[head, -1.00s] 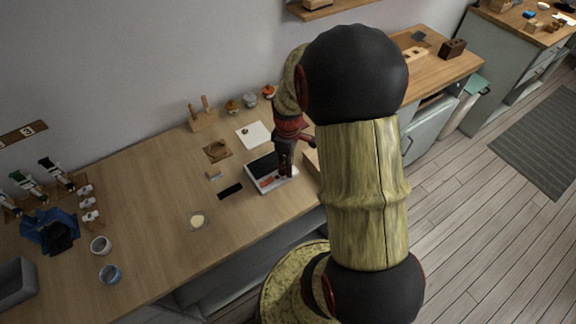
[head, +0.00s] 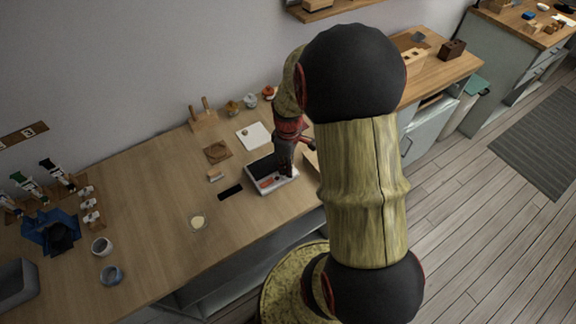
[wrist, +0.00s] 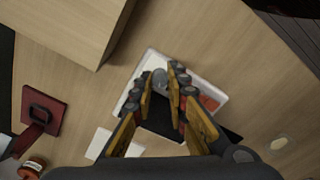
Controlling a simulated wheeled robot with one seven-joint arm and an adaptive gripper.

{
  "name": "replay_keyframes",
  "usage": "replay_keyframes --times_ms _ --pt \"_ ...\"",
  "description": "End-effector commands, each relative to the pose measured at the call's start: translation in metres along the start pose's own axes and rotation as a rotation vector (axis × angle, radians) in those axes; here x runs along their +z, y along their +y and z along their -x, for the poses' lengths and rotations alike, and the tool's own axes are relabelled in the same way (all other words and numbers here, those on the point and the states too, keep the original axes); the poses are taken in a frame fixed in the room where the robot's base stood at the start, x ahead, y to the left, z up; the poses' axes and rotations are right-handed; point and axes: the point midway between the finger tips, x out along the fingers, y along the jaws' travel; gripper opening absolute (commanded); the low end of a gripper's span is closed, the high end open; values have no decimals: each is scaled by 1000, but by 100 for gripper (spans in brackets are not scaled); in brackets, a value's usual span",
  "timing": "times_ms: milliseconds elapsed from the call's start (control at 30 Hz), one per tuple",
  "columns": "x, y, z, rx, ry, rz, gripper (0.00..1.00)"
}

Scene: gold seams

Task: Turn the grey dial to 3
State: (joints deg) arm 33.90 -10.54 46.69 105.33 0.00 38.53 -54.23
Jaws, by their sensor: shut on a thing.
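The grey dial (wrist: 160,76) is a small round knob on a white panel (wrist: 212,88) with a dark area and a red-orange part. In the wrist view it sits between the tips of my gripper (wrist: 161,80), whose yellow-sided fingers are shut on it. In the head view my gripper (head: 286,170) points down onto the right part of the panel (head: 283,184), and the dial is hidden there. The scale marks and the dial's setting are too small to read.
A wooden block (wrist: 65,25) stands close to the panel. A black strip (head: 230,192) and a pale-yellow disc (head: 198,222) lie left of the panel. A white square (head: 253,135) and a brown board (head: 217,151) lie behind. The front middle of the table is clear.

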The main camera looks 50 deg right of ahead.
Motion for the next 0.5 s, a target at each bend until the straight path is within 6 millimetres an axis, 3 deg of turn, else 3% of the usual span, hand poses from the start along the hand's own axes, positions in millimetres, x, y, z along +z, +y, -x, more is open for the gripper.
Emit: replay_keyframes --times_ms 500 --pt "0 0 3 0 -1 -396 0"
